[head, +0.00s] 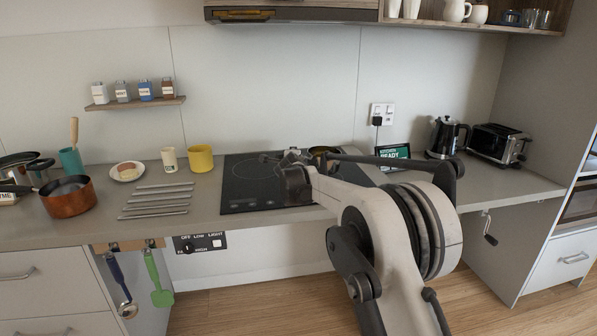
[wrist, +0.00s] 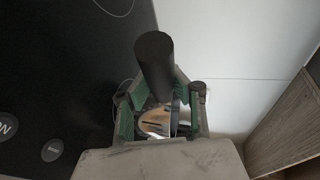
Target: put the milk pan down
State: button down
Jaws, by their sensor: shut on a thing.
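The milk pan shows in the head view as a small dark-rimmed, brassy shape (head: 323,150) over the back right of the black hob (head: 240,190), mostly hidden by my arm. My gripper (head: 294,178) is above the hob's right half, partly covered by my own links. In the wrist view my gripper (wrist: 157,105) has its green-padded fingers closed around the pan's black handle (wrist: 154,65). A shiny metal part (wrist: 155,122) shows between the fingers. I cannot tell whether the pan's base touches the hob.
Left of the hob are metal bars (head: 157,198), a yellow mug (head: 200,158), a cup (head: 169,159), a plate (head: 127,171) and a copper pot (head: 67,196). A small screen (head: 393,153), kettle (head: 445,137) and toaster (head: 497,145) stand right. A hood (head: 290,12) hangs above.

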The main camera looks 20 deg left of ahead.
jog(key=shift+w+d+f, duration=0.2)
jog(key=shift+w+f, duration=0.1)
jog(key=shift+w, duration=0.15)
jog(key=shift+w+d+f, duration=0.2)
jog(key=shift+w+f, duration=0.05)
jog(key=shift+w, duration=0.15)
jog(key=shift+f, duration=2)
jog(key=c, duration=1.6)
grip_release()
jog(key=shift+s, duration=0.15)
jog(key=v, duration=1.2)
